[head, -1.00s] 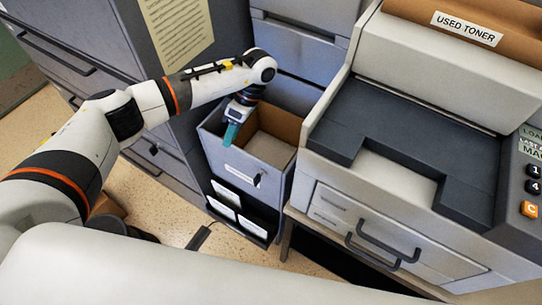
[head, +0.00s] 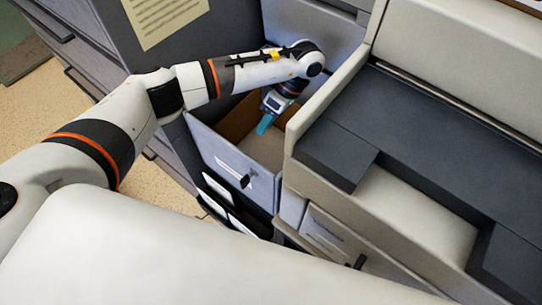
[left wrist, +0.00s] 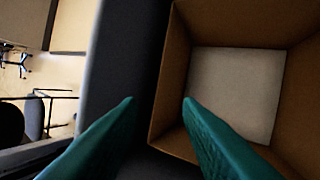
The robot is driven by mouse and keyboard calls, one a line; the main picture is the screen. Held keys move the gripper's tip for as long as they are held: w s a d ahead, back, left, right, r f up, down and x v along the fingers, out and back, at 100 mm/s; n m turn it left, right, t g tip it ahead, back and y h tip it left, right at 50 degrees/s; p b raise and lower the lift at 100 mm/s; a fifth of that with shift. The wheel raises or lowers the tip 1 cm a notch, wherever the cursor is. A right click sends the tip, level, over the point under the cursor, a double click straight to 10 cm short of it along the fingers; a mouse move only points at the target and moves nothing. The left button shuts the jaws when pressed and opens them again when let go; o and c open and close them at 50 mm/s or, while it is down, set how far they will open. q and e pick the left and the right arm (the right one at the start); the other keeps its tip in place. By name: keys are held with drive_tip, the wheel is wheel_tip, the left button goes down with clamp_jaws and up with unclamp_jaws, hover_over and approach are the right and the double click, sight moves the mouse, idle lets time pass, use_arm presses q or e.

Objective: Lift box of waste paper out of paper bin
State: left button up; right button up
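The box of waste paper (head: 239,119) is an open brown cardboard box with a pale, flat surface inside. It sits inside the grey paper bin (head: 231,160), which looks like a pulled-out drawer. It also shows in the left wrist view (left wrist: 171,85), at the right. My left gripper (head: 265,124) reaches down over the box. My right gripper is not in view.
A large pale machine with a dark top (head: 425,155) stands close on the right of the bin. A grey cabinet (head: 95,45) with a paper notice (head: 165,15) stands on the left. Free floor (head: 45,105) shows at far left.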

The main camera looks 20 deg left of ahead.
use_arm(q)
drive_tip(key=p+x, duration=0.1)
drive_tip(key=x, duration=1)
drive_tip(key=shift+d+f, duration=0.15)
drive_tip(key=shift+d, duration=0.1)
drive_tip(key=shift+s, duration=0.15)
clamp_jaws()
idle(0.9)
